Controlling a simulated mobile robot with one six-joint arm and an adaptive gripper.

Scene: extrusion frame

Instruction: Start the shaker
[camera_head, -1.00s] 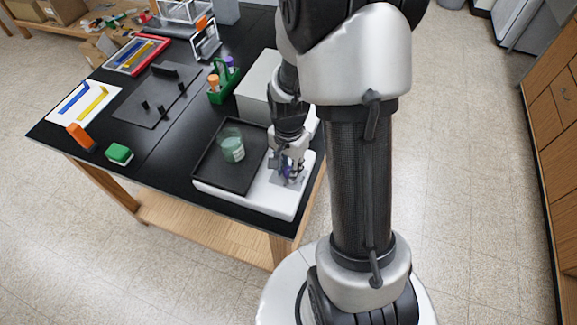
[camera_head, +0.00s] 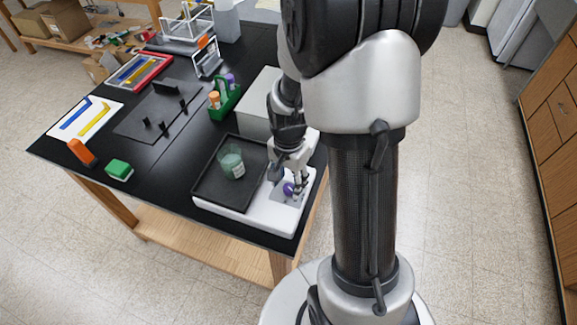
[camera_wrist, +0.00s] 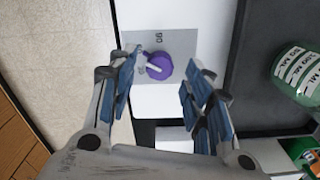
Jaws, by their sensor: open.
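The shaker (camera_head: 262,214) is a white box at the table's near right corner, with a black tray (camera_head: 207,187) on top. A green-tinted beaker (camera_head: 232,164) stands in the tray; it also shows in the wrist view (camera_wrist: 298,75). A purple knob (camera_head: 289,189) with a white pointer sits on a grey panel at the shaker's right end; it also shows in the wrist view (camera_wrist: 157,66). My gripper (camera_wrist: 155,80) is open, its blue-padded fingers on either side of the knob in the picture. I cannot tell whether they touch it.
A white box (camera_head: 257,103) stands behind the shaker, near my arm. A green caddy (camera_head: 224,100) with bottles is left of it. A green block (camera_head: 119,169) and an orange object (camera_head: 81,152) lie at the left front. Table between them and the tray is clear.

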